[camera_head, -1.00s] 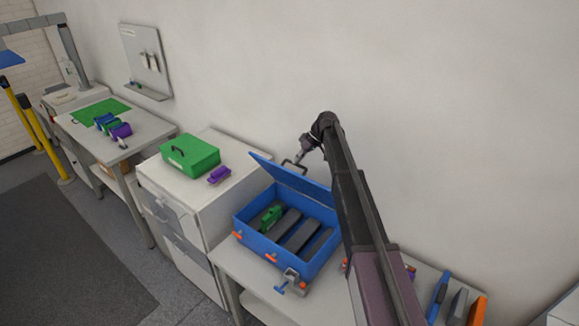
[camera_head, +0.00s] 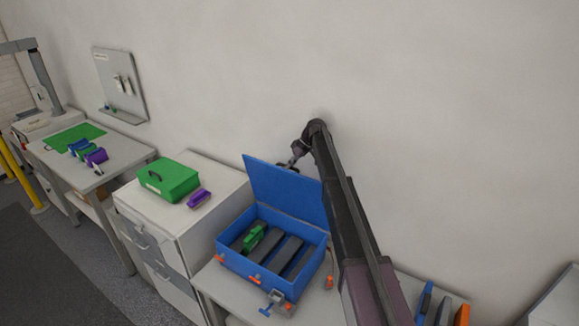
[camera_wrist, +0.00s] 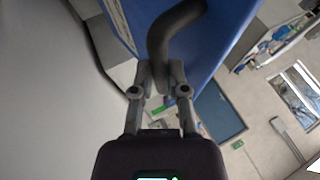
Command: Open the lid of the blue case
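The blue case (camera_head: 262,278) stands on the bench at lower middle with its lid (camera_head: 287,190) raised, close to upright. Inside it lie dark grey bars and a green piece (camera_head: 253,238). My gripper (camera_wrist: 162,78) is closed on the dark curved lid handle (camera_wrist: 172,35) in the wrist view, with the lid's blue outer face beyond. In the head view my gripper is behind the lid's top edge and mostly hidden by it.
A green case (camera_head: 172,183) and a purple piece (camera_head: 199,198) sit on the drawer cabinet to the left. A clamp (camera_head: 277,303) is at the blue case's front. The wall is close behind the lid. Upright pieces (camera_head: 441,310) stand at lower right.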

